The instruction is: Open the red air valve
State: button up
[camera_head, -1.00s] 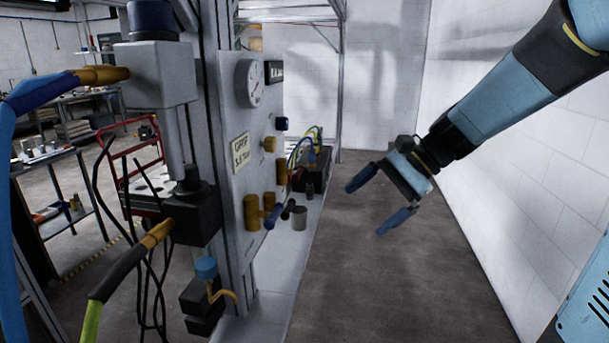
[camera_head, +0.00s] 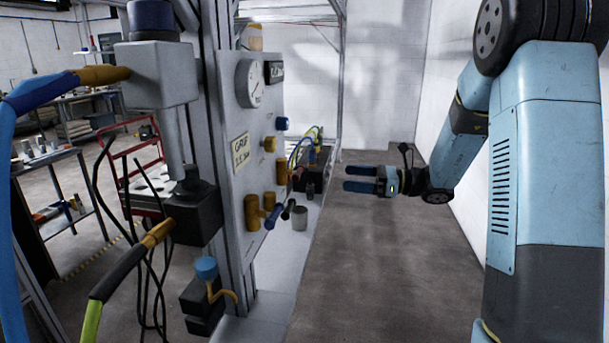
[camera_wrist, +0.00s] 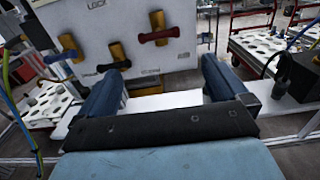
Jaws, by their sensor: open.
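In the head view the panel (camera_head: 238,182) stands left of my gripper (camera_head: 345,179), and the red handle is hard to make out. My gripper (camera_wrist: 161,68) is open and empty, its fingers pointing at the panel, apart from the valves.
A grey cup (camera_head: 300,218) stands on the white ledge (camera_head: 275,265) below. A perforated cart (camera_wrist: 275,48) is at the right in the wrist view. The floor by the wall is clear.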

aim_at(297, 173)
jog(key=w+a, duration=0.2)
jog(key=a, duration=1.1)
jog(key=shift+w+a, duration=0.2)
jog(key=shift+c, duration=0.2)
jog(key=c, duration=0.7)
jog(key=shift+o, duration=0.2)
jog(key=shift+n, duration=0.5)
jog(key=shift+f+n, duration=0.1)
jog(key=shift+n, duration=8.3)
jog(key=shift+s, duration=0.1)
